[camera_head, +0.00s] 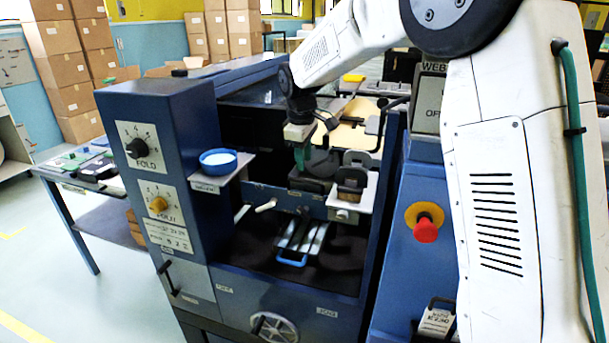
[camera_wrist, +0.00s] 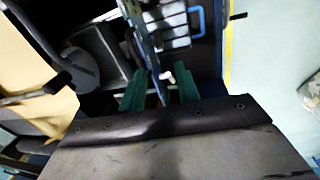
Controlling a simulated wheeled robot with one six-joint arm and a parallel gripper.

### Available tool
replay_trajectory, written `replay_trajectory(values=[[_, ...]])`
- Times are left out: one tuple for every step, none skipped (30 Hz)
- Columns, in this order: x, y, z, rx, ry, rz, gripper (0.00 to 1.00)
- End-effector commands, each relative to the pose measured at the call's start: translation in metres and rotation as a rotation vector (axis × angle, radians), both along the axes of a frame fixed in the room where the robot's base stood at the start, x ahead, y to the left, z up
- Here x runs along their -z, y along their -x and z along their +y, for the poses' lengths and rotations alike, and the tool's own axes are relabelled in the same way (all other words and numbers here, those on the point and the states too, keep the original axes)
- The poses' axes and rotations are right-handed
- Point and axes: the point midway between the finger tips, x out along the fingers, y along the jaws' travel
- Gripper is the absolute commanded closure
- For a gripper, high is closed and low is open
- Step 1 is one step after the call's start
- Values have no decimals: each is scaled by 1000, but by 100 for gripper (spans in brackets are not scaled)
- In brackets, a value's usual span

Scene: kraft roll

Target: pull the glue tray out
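The glue tray looks to be the silver tray with a blue loop handle (camera_head: 291,259), low in the blue machine's dark opening. It also shows in the wrist view, where its blue handle (camera_wrist: 202,22) is at the top, beyond the fingertips. My gripper (camera_head: 302,158) hangs above and behind the tray, apart from it. In the wrist view my gripper's green fingers (camera_wrist: 160,88) stand apart with nothing gripped. A blue bar and a white lever tip (camera_wrist: 167,75) show between and beyond them.
A white lever (camera_head: 266,205) sticks out above the tray. A shelf with black blocks (camera_head: 352,182) stands to the right, and a blue round dish (camera_head: 218,161) to the left. A red stop button (camera_head: 426,230) is on the right panel. The space before the tray handle looks clear.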

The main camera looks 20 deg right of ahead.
Motion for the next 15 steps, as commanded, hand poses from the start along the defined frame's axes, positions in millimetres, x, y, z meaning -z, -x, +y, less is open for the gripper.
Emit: replay_trajectory(values=[[8,-18,-1,-19,10,-7,68],[10,-26,-2,-30,17,-14,68],[13,-36,-3,-43,24,-20,68],[15,-42,-3,-51,28,-24,68],[17,-46,-4,-58,31,-28,68],[19,-51,-4,-65,36,-33,68],[20,-54,-5,-70,38,-34,68],[22,-56,-5,-73,40,-34,68],[25,-58,-5,-75,42,-36,68],[27,-59,-6,-76,42,-36,68],[30,-60,-6,-77,42,-36,68],[35,-60,-7,-76,43,-35,68],[40,-61,-7,-76,43,-35,68],[45,-62,-8,-76,42,-34,68],[51,-62,-9,-75,43,-34,68]])
